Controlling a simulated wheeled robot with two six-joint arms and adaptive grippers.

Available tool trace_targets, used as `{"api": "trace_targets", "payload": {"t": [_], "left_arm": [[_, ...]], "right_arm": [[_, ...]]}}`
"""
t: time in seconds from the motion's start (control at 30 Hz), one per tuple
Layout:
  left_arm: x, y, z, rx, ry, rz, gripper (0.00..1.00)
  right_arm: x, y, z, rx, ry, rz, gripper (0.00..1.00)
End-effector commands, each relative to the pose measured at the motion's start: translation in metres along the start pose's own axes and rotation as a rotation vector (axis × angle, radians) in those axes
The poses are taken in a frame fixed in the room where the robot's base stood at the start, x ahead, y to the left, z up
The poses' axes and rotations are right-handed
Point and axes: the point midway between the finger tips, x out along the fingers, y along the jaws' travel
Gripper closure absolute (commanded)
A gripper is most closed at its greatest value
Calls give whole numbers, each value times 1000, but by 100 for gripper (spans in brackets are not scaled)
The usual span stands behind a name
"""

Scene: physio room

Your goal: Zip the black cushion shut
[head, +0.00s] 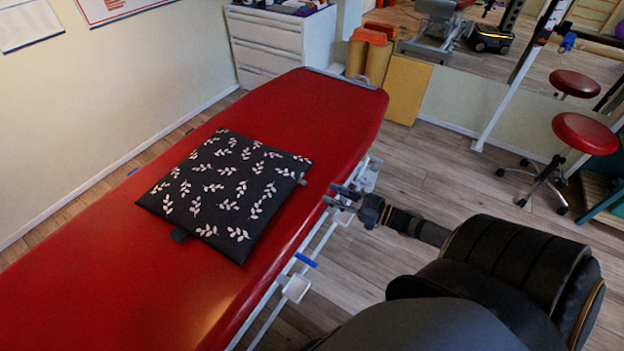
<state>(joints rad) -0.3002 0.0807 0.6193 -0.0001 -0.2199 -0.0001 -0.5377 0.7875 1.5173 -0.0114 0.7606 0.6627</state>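The black cushion (222,192) with a white leaf pattern lies flat on the red treatment table (310,115). A small dark tab (179,235) sticks out at its front left edge, and a small greyish tab (302,182) shows at its right corner. The zip itself is too small to make out. My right gripper (335,195) is beside the table's right edge, to the right of the cushion and apart from it. Its fingers are spread with nothing between them. My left gripper is out of view.
A white drawer cabinet (268,48) stands behind the table's far end. A yellow block (408,90) and orange rolls (369,55) are beside it. A red stool (585,133) stands at the right. The floor between table and stool is clear.

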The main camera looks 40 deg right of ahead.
Motion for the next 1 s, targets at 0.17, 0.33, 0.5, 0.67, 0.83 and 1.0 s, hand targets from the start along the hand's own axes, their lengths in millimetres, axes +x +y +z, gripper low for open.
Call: {"api": "trace_targets", "payload": {"t": [0.17, 0.33, 0.5, 0.67, 0.83, 1.0], "left_arm": [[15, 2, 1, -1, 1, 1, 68], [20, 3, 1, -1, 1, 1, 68], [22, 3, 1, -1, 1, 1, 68], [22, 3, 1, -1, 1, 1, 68], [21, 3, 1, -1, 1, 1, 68], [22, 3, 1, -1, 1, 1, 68]], "right_arm": [[40, 1, 2, -1, 7, 3, 64], [70, 1, 1, -1, 5, 2, 64], [84, 1, 0, 0, 2, 1, 64], [86, 1, 0, 1, 0, 1, 64], [86, 1, 0, 1, 0, 1, 72], [86, 1, 0, 0, 0, 1, 95]]}}
